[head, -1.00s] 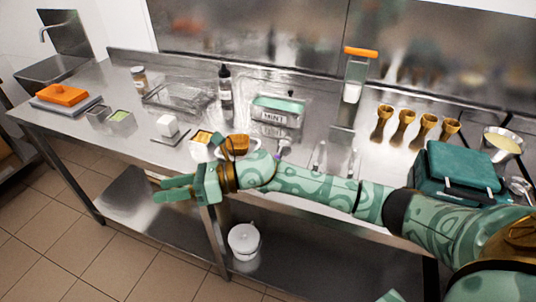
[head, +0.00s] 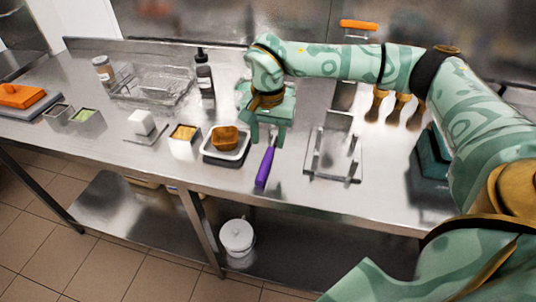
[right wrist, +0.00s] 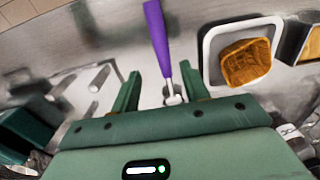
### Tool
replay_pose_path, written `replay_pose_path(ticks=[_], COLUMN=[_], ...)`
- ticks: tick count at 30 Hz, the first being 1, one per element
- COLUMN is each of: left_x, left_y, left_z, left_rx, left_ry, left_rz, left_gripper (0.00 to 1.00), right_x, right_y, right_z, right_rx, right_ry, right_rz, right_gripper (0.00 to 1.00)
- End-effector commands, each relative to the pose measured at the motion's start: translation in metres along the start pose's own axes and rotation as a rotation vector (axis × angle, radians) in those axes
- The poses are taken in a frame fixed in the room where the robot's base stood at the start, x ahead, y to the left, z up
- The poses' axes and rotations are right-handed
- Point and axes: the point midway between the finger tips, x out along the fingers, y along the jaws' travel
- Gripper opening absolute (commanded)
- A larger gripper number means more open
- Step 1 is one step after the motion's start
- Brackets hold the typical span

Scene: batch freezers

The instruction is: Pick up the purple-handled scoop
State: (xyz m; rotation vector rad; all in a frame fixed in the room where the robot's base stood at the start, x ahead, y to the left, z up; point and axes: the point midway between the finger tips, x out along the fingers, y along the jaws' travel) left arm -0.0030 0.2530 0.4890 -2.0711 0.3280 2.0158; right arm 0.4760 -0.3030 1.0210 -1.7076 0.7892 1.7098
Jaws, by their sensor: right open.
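The purple-handled scoop (head: 266,165) lies on the steel table, its handle pointing toward the front edge. My right gripper (head: 267,140) is open above the far end of the scoop. In the right wrist view the scoop's purple handle (right wrist: 157,35) extends away beyond the fingers, and its metal neck lies between the two open fingertips of my right gripper (right wrist: 160,80). The fingers do not appear to touch it. The scoop's head is mostly hidden by the gripper. My left gripper is not in view.
Left of the scoop is a white tray (head: 212,157) with a brown block (head: 225,138); it also shows close by in the right wrist view (right wrist: 211,75). Right of it is a metal rack (head: 312,170). A dark squeeze bottle (head: 204,75) stands behind. The table front is clear.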

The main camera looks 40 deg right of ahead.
Motion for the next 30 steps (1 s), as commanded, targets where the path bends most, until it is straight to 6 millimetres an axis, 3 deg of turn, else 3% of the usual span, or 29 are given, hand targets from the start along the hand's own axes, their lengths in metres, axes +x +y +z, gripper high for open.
replay_pose_path(ticks=[1,8,16,23,24,28,29,30], left_x=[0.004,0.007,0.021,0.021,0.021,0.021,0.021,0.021], left_y=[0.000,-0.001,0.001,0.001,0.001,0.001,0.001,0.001], left_z=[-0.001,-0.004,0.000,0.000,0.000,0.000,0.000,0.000], left_rx=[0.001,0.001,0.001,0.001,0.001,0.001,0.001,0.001], left_ry=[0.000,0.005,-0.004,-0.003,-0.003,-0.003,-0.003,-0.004], left_rz=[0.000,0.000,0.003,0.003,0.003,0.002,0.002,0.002], left_gripper=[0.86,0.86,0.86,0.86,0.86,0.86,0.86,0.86], right_x=[0.010,0.024,0.067,0.070,0.070,0.070,0.070,0.070], right_y=[0.000,-0.001,-0.004,-0.004,-0.004,-0.004,-0.004,-0.004], right_z=[0.000,0.001,0.002,0.001,0.001,0.002,0.002,0.002], right_rx=[0.000,0.000,0.000,0.000,0.000,0.000,0.000,0.000], right_ry=[-0.003,-0.001,-0.003,0.000,0.000,0.000,0.000,0.000], right_rz=[0.002,0.000,0.002,-0.001,-0.001,-0.001,-0.001,-0.001], right_gripper=[0.45,0.45,0.45,0.45,0.43,0.06,0.00,0.00])
